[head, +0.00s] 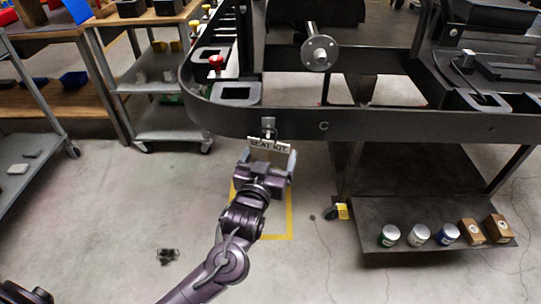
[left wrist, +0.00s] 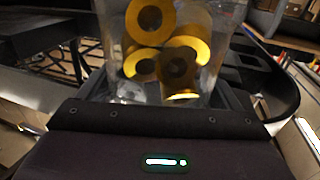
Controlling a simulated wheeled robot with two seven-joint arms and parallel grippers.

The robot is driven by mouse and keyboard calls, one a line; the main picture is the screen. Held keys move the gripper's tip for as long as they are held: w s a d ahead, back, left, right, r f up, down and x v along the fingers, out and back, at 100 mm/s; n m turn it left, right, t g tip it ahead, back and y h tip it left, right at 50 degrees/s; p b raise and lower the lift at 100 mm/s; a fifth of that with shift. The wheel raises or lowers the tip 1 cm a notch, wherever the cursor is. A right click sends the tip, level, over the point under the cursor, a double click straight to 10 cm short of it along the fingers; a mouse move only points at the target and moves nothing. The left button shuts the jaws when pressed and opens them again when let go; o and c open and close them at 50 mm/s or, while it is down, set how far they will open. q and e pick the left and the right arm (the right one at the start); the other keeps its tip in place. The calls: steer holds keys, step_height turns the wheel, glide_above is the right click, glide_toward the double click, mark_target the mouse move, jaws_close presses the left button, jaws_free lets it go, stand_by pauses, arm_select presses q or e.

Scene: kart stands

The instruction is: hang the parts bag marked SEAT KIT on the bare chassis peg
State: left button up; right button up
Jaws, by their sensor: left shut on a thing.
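The parts bag marked SEAT KIT (head: 269,145) is held upright in front of the black chassis rail (head: 375,127). My left gripper (head: 268,165) is shut on it from below, just under the label. In the left wrist view the bag (left wrist: 165,50) is clear, with several yellow ring-shaped parts inside. A small grey metal fitting (head: 268,123), seemingly a peg, shows on the rail's front face directly above the label. I cannot tell whether the bag's top is around it or only in front of it. My right gripper is not in view.
A low shelf (head: 390,225) at the right holds several cans and small brown boxes. A grey cart (head: 170,122) and a wooden bench stand at the left. A yellow floor marking (head: 290,225) lies below my gripper. A small dark object (head: 168,256) lies on the open floor.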

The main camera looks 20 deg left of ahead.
arm_select(q)
steer(key=o, duration=0.9)
steer(key=shift+c, duration=0.2)
